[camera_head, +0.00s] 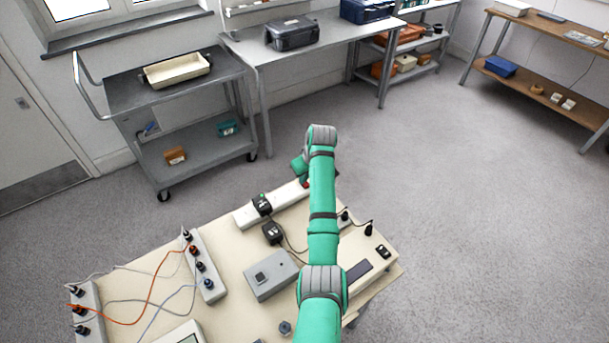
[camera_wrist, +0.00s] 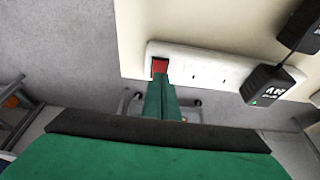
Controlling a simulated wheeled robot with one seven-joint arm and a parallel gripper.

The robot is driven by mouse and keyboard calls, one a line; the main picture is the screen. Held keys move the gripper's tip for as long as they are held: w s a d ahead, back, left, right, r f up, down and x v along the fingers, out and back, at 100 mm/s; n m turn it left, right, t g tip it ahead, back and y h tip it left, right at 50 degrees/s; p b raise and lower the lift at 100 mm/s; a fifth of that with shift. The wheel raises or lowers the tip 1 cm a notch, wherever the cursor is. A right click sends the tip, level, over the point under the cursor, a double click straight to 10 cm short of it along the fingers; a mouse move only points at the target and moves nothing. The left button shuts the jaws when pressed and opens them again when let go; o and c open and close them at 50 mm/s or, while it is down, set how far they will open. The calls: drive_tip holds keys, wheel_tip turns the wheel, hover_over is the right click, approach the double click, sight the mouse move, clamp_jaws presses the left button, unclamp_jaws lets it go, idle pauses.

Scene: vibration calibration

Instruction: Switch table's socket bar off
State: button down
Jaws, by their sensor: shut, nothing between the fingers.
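The white socket bar (camera_head: 286,196) lies along the far edge of the cream table (camera_head: 226,242). It also shows in the wrist view (camera_wrist: 205,67), with its red switch (camera_wrist: 160,65) at the left end. The switch also shows as a small red patch in the head view (camera_head: 306,184). My gripper (camera_wrist: 161,80) is shut and empty, with its fingertips at the near edge of the red switch. I cannot tell whether they touch it. In the head view my arm hides part of the gripper and the bar's right end.
A black plug adapter (camera_head: 262,204) sits in the bar, and another black adapter (camera_head: 272,233) lies closer. Open floor lies beyond the table's far edge.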

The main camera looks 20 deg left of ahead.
drive_tip(key=shift+a+f, duration=0.1)
drive_tip(key=shift+f, duration=0.25)
